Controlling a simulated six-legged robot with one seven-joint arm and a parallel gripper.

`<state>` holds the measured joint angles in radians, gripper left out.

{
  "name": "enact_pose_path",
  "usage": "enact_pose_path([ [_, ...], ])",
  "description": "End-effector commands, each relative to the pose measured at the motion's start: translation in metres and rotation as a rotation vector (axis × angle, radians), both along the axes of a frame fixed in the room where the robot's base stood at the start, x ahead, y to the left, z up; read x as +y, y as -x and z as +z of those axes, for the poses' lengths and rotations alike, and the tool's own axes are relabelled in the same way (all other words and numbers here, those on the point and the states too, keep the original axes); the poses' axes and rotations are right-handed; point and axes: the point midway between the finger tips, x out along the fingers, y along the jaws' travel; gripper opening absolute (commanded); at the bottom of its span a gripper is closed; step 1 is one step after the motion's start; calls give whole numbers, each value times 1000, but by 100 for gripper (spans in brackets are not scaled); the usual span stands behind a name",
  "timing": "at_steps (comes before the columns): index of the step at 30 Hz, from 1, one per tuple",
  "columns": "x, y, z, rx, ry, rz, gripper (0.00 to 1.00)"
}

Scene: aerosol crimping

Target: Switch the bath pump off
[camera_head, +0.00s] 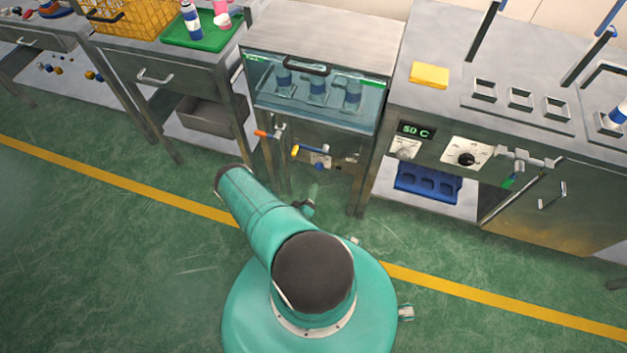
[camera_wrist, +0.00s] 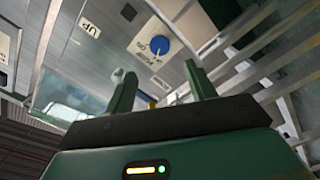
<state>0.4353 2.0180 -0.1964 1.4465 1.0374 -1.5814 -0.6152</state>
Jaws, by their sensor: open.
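The blue pump knob (camera_wrist: 160,47) sits on a pale plate (camera_wrist: 147,62) in the wrist view, with lettering that seems to read PUMP and ON. It also shows small and low on the front of the glass-fronted bath (camera_head: 317,95) in the head view (camera_head: 319,166). My gripper (camera_wrist: 161,82) is open and empty. The knob lies beyond its fingertips, roughly between them in the picture, and appears apart from them. In the head view my arm hides most of the gripper near the bath's lower front.
Beside the knob are a yellow-handled valve (camera_head: 308,151) and an orange-handled lever (camera_head: 266,134). A plate marked UP (camera_wrist: 88,27) shows in the wrist view. To the right stands a bench with a dial (camera_head: 466,159) and a 50 C display (camera_head: 416,130). Green floor is free in front.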

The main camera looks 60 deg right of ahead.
Motion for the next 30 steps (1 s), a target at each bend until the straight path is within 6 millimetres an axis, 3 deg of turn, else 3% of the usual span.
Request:
enact_pose_path([
  [3, 22, 3, 0, 2, -1, 2, 55],
  [9, 39, 7, 0, 1, 0, -1, 55],
  [30, 38, 1, 2, -8, -8, 1, 55],
])
